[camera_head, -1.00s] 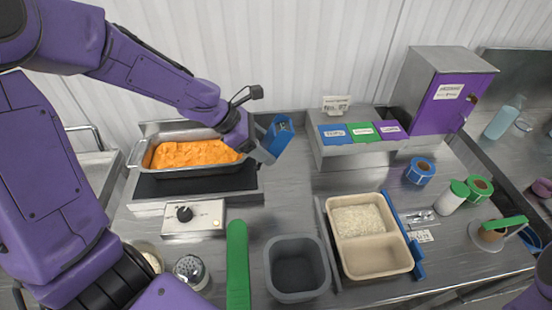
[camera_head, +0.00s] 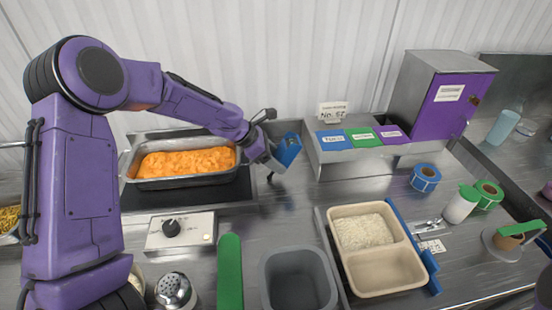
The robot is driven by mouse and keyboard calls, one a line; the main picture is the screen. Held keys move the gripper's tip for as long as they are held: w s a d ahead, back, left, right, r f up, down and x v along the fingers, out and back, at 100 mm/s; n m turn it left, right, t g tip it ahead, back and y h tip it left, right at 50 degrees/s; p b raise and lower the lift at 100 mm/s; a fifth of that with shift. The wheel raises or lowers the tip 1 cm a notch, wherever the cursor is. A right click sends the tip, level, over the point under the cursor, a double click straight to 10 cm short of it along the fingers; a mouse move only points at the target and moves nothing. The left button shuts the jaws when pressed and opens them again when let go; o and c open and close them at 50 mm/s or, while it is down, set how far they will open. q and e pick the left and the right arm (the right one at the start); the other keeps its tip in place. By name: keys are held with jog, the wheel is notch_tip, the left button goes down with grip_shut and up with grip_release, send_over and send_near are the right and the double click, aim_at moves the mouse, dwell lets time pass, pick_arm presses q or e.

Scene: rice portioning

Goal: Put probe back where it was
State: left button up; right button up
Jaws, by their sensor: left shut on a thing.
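The probe (camera_head: 288,150) is a blue device with a small dark display on its face. My left gripper (camera_head: 273,163) is shut on it and holds it tilted, just right of the steel pan (camera_head: 150,184) of orange food. The probe is in front of the back wall and left of the grey stand with coloured labels. Its lower end is hard to make out, and I cannot tell whether it touches the counter.
The labelled stand (camera_head: 330,166) and purple-fronted cabinet (camera_head: 455,100) are at the back right. A beige tray (camera_head: 333,212) with rice, a grey tub (camera_head: 268,255), a green-handled tool (camera_head: 230,270) and a shaker (camera_head: 175,290) are in front. Bare counter lies between pan and stand.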

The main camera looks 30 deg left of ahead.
pick_arm(q)
jog(key=o, duration=1.1)
jog(key=shift+f, duration=0.1)
jog(key=shift+c, duration=0.2)
jog(key=shift+a+r, duration=0.15)
jog(key=shift+r, duration=0.25)
jog(key=v, duration=1.1)
jog(key=shift+s, duration=0.2)
jog(key=shift+a+r, duration=0.1)
jog(key=shift+r, duration=0.05)
